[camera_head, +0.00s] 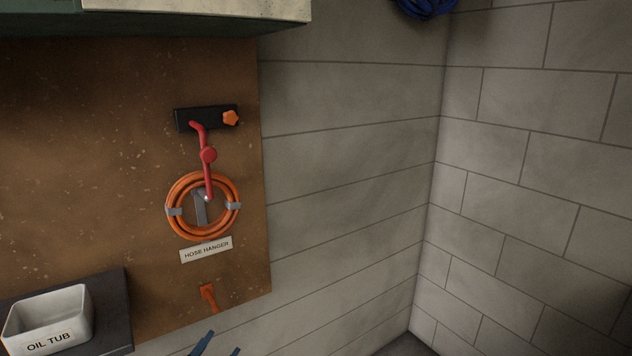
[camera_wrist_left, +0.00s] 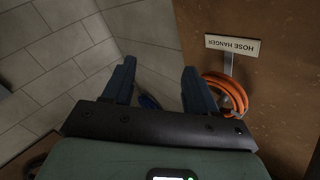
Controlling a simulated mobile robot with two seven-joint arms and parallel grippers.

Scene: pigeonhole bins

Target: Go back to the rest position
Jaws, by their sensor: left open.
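My left gripper (camera_head: 219,347) shows only as two blue fingertips at the bottom edge of the head view, below the board. In the left wrist view the left gripper (camera_wrist_left: 158,78) has its two blue fingers spread wide, with nothing held between them. An orange hose coil (camera_head: 172,190) hangs on a grey hanger above the "HOSE HANGER" label (camera_head: 206,249). My right gripper is in neither view.
A red lever (camera_head: 208,155) hangs from a black bracket (camera_head: 184,120) in front of the coil. An orange hook (camera_head: 208,297) sticks out below the label. A white oil tub (camera_head: 47,322) stands on a dark shelf (camera_head: 115,310) at lower left. Bare block wall (camera_head: 350,180) lies to the right.

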